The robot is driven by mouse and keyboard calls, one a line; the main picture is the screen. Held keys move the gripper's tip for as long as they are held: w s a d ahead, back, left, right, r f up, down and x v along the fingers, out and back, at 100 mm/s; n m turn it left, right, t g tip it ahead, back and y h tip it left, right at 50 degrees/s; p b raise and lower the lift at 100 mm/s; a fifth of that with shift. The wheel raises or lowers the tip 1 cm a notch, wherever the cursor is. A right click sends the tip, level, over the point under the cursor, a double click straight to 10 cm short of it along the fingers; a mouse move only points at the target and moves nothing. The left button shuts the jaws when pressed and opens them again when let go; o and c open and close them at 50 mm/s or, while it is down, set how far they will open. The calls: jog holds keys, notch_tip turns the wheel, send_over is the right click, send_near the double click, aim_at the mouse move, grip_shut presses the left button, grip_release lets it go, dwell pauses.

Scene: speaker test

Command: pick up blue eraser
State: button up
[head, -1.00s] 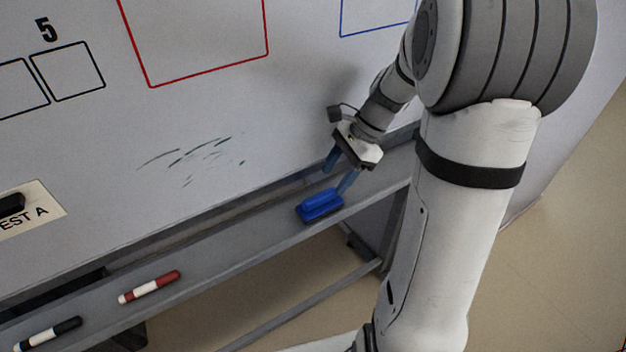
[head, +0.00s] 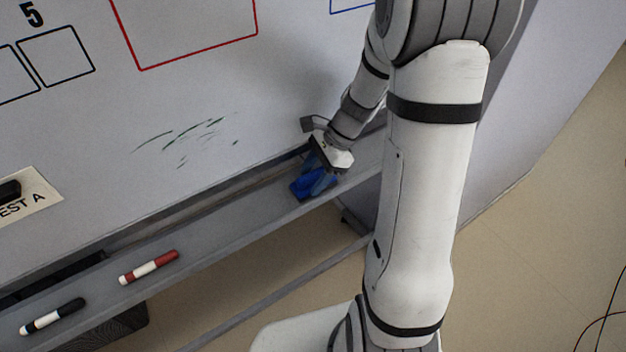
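The blue eraser (head: 298,187) lies on the grey tray under the whiteboard, near the tray's right end. My gripper (head: 315,177) is down at the eraser, with its bluish fingers over and around the eraser's upper part. The fingers and the gripper body hide part of the eraser. I cannot tell whether the fingers are closed on it or still apart from its sides. The eraser appears to rest on the tray.
The tray (head: 215,218) runs along the whiteboard (head: 90,150). A red marker (head: 149,267) and a black marker (head: 52,316) lie on it to the left. The tray between the red marker and the eraser is clear. Green scribbles (head: 185,138) mark the board.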

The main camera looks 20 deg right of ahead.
aim_at(307, 175)
jog(key=c, duration=0.6)
jog(key=shift+r, duration=0.1)
jog(key=shift+c, duration=0.2)
jog(key=shift+w+r, duration=0.1)
jog(key=shift+r, duration=0.45)
notch_tip(307, 175, up, 2)
jog(key=shift+r+b, duration=0.2)
jog(key=shift+b, duration=0.2)
jog(key=d+b, duration=0.1)
jog(key=d, duration=0.5)
jog(key=w+d+b, duration=0.1)
jog(key=d, duration=0.5)
jog(key=w+d, duration=0.1)
jog(key=d, duration=0.5)
jog(key=shift+b, duration=0.4)
